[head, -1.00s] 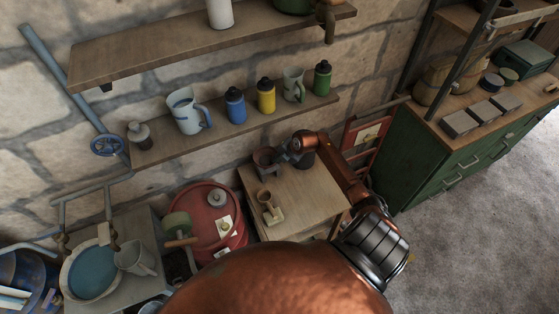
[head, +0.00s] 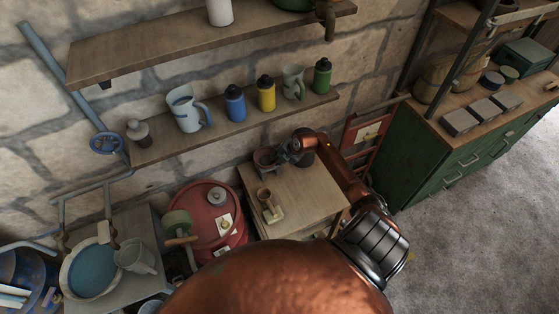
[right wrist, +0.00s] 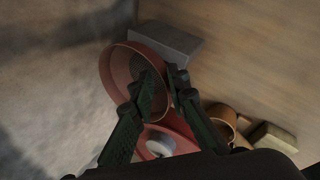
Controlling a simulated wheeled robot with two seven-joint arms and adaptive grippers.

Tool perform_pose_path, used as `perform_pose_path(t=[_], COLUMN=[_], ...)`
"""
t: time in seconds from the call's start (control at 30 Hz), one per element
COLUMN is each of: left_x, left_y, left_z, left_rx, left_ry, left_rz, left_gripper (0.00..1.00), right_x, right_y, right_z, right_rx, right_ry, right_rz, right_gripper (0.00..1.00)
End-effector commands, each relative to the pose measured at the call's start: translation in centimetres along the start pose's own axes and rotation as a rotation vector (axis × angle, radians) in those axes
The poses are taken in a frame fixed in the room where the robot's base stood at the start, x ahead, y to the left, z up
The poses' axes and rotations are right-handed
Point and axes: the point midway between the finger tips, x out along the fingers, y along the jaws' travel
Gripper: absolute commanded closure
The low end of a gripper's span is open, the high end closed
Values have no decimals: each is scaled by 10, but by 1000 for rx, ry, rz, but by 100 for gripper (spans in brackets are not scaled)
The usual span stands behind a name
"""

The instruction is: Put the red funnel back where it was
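The red funnel (head: 266,157) is at the back left of the small wooden table (head: 310,193). In the right wrist view the funnel (right wrist: 117,72) shows its round mouth towards the camera. My right gripper (right wrist: 163,82) has one finger inside the mouth and the other outside the rim, pinching the funnel's wall. In the head view my right gripper (head: 283,153) is at the funnel's right side. Whether the funnel touches the tabletop I cannot tell. My left gripper is not in view.
A brown cup (head: 264,196) and a cream block (head: 274,214) stand on the table in front of the funnel. A red drum (head: 210,225) stands left of the table. A shelf (head: 230,132) with bottles and mugs runs above. The table's front right is clear.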

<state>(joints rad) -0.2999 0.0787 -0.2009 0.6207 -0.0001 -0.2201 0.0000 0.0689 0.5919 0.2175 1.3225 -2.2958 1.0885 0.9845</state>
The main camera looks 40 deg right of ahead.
Motion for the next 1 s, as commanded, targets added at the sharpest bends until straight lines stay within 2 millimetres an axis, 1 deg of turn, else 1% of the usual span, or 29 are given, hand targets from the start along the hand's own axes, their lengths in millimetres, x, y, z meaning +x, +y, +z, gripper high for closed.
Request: perform_pose_path(t=[0.03,0.07,0.33,0.47,0.5,0.57,0.8,1.0], left_x=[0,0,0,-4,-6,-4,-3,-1], left_y=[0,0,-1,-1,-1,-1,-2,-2], left_z=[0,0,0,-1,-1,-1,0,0], left_rx=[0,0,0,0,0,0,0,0], left_ry=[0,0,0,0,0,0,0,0], left_rz=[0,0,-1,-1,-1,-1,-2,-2], left_gripper=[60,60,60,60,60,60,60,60], right_x=[0,0,-1,-9,-14,-24,-76,-111], right_y=[0,0,1,6,9,6,5,6], right_z=[0,0,0,-1,-1,2,1,1], right_rx=[0,0,0,-1,-1,-2,-4,-2], right_ry=[0,0,0,2,1,-4,-3,-3], right_rz=[0,0,1,2,3,1,-1,0], right_gripper=[80,78,78,78,78,78,78,78])
